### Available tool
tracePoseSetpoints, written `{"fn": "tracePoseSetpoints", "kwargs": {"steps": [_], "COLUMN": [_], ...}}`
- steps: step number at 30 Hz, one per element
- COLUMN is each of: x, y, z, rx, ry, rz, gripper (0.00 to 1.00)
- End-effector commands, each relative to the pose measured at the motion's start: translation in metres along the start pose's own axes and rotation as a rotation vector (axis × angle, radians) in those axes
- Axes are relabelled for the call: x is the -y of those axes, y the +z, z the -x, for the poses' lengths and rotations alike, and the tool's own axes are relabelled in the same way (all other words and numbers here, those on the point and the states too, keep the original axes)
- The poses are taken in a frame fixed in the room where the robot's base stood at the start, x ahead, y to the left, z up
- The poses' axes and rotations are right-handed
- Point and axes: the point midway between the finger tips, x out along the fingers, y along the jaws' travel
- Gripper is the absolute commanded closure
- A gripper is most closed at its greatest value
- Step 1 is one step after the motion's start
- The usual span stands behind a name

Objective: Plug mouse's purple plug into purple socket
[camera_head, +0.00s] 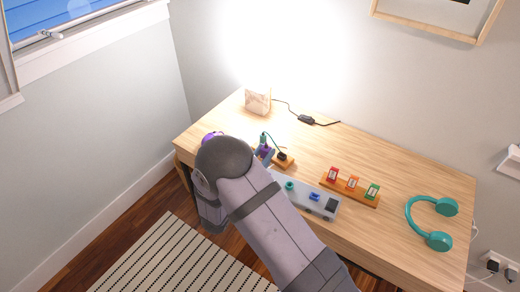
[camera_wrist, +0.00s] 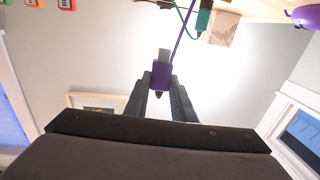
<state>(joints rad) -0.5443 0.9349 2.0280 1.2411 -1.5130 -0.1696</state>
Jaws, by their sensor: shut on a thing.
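In the wrist view my gripper (camera_wrist: 160,92) is shut on a purple plug (camera_wrist: 161,74). The plug's grey end points away from the fingers, and a thin purple cord runs up past it. The purple mouse (camera_wrist: 303,16) shows at the upper right edge of the wrist view. In the head view a purple part of the mouse (camera_head: 210,136) shows at the desk's left end, just behind my arm. My arm hides the fingers there. A grey panel (camera_head: 302,203) with teal and blue parts lies near the desk's front edge. I cannot make out a purple socket; my arm covers part of the panel.
An orange holder (camera_head: 285,164) with teal and black plugs stands behind my arm on the wooden desk (camera_head: 385,165). An orange rack (camera_head: 340,190) of small coloured blocks, teal headphones (camera_head: 432,222) and a lit paper-like lamp (camera_head: 257,101) are also there. The desk's back right is clear.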

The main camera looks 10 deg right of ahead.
Motion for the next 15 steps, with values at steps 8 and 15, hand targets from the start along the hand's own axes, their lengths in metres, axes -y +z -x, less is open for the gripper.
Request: {"fn": "tracePoseSetpoints", "kwargs": {"steps": [8,15], "x": [0.0001,0.0002], "y": [-0.0007,0.0027], "z": [-0.0002,-0.0003], "rx": [0.0,0.001], "ry": [0.001,0.0], "rz": [0.0,0.0], "gripper": [0.99,0.99]}}
